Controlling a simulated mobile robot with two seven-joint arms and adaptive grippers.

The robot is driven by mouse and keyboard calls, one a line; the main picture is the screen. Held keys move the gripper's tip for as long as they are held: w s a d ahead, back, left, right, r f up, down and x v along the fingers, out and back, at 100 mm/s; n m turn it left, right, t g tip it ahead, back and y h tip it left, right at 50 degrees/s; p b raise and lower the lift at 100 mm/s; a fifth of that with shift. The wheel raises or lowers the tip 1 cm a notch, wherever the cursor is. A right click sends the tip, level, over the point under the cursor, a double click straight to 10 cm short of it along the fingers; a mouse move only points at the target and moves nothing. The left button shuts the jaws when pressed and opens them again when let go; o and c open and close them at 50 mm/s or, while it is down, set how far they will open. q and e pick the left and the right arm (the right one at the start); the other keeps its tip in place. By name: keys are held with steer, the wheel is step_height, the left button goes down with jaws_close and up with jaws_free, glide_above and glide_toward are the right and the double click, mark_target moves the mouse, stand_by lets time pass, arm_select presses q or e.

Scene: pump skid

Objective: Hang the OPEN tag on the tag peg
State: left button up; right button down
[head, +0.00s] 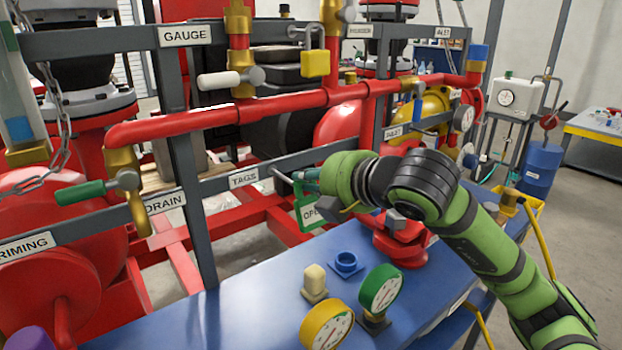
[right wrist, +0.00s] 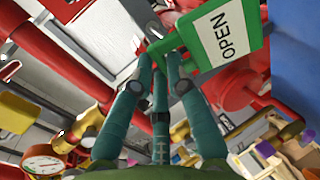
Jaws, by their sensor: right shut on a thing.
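The green-framed OPEN tag (head: 307,214) hangs just right of the TAGS label (head: 243,178) on the grey rail. My right gripper (head: 298,181) is shut on its green upper part. The tag peg (head: 277,176) is a small grey rod standing out from the rail, right by the tag's top. Whether it passes through the tag cannot be told. My left gripper is out of view.
Below is a blue bench (head: 240,305) with a yellow gauge (head: 327,325), a green gauge (head: 381,289), a cream knob (head: 315,283) and a blue socket (head: 346,264). Red pipes (head: 270,108) run above the rail. A green-handled valve (head: 85,191) is at left.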

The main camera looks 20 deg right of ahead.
steer(key=shift+w, duration=0.2)
steer(key=shift+w+a, duration=0.2)
steer(key=shift+w, duration=0.2)
stand_by(0.6)
steer(key=shift+w+a+b, duration=0.15)
steer(key=shift+w+b, duration=0.2)
steer(key=shift+w, duration=0.1)
